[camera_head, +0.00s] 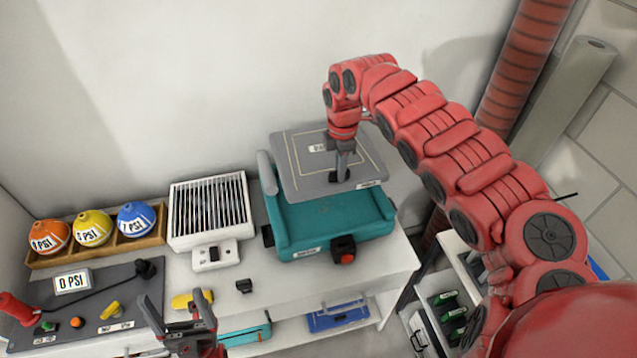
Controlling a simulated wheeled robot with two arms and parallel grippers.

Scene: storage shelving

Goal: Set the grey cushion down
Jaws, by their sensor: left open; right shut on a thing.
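The grey cushion (295,180) is a flat grey square with a thin pale line pattern and a label. It is over the teal seat-like thing (325,222), near the wall. My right gripper (340,176) reaches down from above and is shut on the cushion near its front part. Whether the cushion touches the teal thing beneath cannot be told. My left gripper (177,308) is open and empty at the bottom of the view, in front of the table, away from the cushion.
A white slatted heater-like box (208,210) stands left of the teal thing. Orange, yellow and blue balls sit in a wooden rack (150,239) at the far left. A grey panel (100,300) lies in front of them. Free tabletop (285,285) shows in front.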

